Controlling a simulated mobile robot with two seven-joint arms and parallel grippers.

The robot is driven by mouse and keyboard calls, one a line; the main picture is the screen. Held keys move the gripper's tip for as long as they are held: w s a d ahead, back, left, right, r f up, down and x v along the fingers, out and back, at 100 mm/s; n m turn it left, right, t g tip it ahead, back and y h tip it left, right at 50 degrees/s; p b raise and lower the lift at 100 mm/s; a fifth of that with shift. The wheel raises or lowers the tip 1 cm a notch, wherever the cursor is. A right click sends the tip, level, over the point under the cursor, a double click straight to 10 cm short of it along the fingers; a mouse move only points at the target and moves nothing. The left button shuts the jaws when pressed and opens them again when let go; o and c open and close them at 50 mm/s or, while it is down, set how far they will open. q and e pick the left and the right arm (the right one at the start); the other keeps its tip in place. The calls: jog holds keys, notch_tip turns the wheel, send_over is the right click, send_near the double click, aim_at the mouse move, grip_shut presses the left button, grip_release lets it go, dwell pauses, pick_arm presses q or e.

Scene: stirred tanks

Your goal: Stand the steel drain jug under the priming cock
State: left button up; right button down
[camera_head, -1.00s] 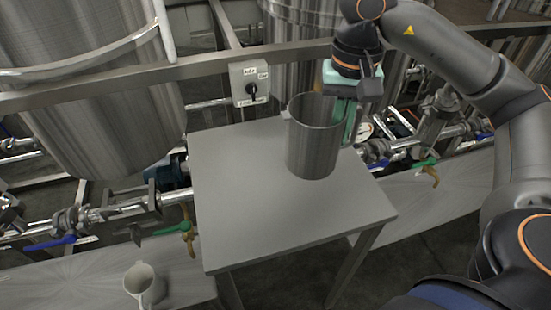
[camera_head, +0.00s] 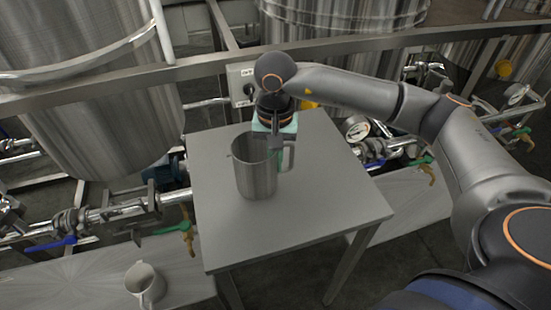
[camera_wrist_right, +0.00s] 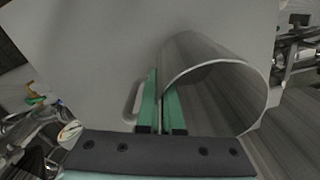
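The steel jug (camera_head: 255,172) is upright over the grey table, its open rim up; I cannot tell whether its base touches the top. In the right wrist view the jug (camera_wrist_right: 225,95) fills the right side. My right gripper (camera_head: 277,143) is at the jug's handle side. Brass cocks with green levers show at lower left (camera_head: 187,229) and far right (camera_head: 428,172); no label tells which is the priming cock. My left gripper is not in view.
The table (camera_head: 330,215) is otherwise bare. A pale jug (camera_head: 146,284) stands on the low bench at lower left. A large tank (camera_head: 95,100), a frame rail (camera_head: 130,75), a switch box (camera_head: 243,82) and pipework stand behind the table.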

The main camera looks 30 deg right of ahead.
jog(key=shift+f+b, duration=0.25)
jog(key=shift+b, duration=0.05)
jog(key=c, duration=1.1)
grip_release()
jog(key=shift+r, duration=0.1)
